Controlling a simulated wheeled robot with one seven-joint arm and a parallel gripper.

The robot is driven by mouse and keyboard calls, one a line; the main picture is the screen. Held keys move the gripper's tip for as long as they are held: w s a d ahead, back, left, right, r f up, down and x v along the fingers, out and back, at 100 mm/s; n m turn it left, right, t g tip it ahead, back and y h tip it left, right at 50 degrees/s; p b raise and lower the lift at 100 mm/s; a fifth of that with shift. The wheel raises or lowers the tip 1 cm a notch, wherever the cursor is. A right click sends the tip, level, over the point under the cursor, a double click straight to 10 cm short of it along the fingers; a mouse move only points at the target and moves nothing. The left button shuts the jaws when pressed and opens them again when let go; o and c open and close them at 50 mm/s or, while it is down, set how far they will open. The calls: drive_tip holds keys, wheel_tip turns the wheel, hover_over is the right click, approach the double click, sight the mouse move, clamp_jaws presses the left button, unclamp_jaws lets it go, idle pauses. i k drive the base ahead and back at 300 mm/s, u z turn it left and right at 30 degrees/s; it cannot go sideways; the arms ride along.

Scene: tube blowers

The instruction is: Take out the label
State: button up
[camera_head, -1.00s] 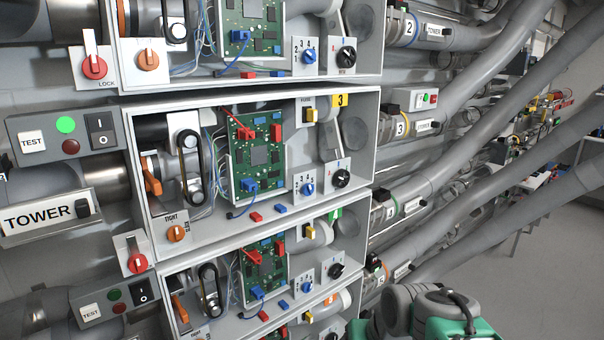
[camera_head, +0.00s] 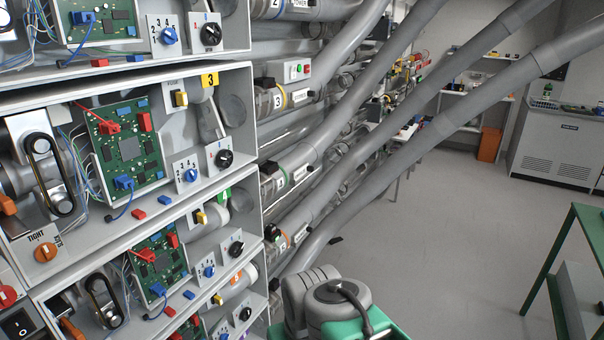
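Small white label plates sit in dark holders on the tubes right of the cabinets. The top label (camera_head: 301,4) reads TOWER and is cut by the upper edge. A second label (camera_head: 300,96) is on the tube marked 3, its text too small to read. Lower down are another label (camera_head: 300,173) on the green-banded tube and one more (camera_head: 300,234) on the orange-banded tube. The task does not say which label is meant. My gripper is not in view; only grey and green parts of my arm show at the bottom centre.
Open cabinets with a circuit board (camera_head: 129,146), switches and knobs fill the left. Thick grey tubes (camera_head: 410,138) slope across the middle. The floor (camera_head: 440,250) is clear at centre right. A green-framed table (camera_head: 573,214) stands at the right edge.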

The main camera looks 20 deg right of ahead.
sight(304, 169)
drive_tip(key=z, duration=1.2)
drive_tip(key=i, duration=2.1)
drive_tip(key=u, duration=2.4)
